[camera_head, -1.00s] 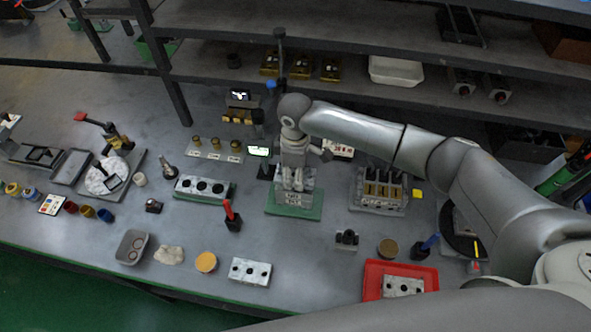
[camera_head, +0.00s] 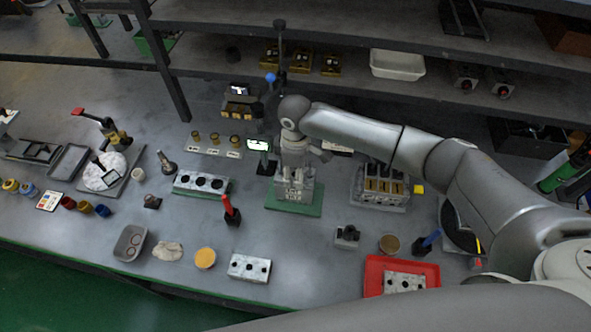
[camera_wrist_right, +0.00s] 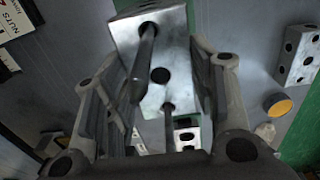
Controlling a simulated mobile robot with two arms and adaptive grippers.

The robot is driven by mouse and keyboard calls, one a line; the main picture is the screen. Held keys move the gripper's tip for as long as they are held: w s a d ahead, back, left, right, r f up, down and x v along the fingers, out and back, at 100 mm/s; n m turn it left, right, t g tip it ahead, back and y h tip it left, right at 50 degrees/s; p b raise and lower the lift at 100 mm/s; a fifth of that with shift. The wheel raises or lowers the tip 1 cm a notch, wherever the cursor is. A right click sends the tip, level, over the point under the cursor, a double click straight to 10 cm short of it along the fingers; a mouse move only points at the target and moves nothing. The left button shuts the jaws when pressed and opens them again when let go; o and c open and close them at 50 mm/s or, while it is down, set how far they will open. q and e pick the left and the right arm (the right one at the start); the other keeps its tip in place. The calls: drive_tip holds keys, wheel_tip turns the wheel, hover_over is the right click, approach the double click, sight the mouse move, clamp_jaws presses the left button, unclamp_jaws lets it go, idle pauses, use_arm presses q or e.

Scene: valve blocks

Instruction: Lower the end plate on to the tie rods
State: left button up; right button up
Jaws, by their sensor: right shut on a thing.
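My right gripper (camera_head: 296,185) reaches down over the green base plate (camera_head: 312,208) at the middle of the bench. In the right wrist view the gripper (camera_wrist_right: 160,95) has a finger on each side of a silver end plate (camera_wrist_right: 182,62) with dark holes and is shut on it. Two grey tie rods (camera_wrist_right: 143,62) show in line with holes of the plate and point toward the camera. I cannot tell how far the plate sits along the rods. In the head view the gripper and wrist hide most of the stack. My left gripper is not in view.
A grey block with brass parts (camera_head: 382,190) stands right of the stack. A silver block with holes (camera_head: 202,183) is on the left, with a red-handled tool (camera_head: 230,210) between. A red tray (camera_head: 372,277) and a loose block (camera_head: 250,268) lie in front. A small screen (camera_head: 258,145) stands behind.

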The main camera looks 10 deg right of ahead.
drive_tip(key=shift+f, duration=0.15)
drive_tip(key=o, duration=1.7)
drive_tip(key=shift+c, duration=0.2)
wheel_tip(320, 180, up, 12)
drive_tip(key=shift+s, duration=0.15)
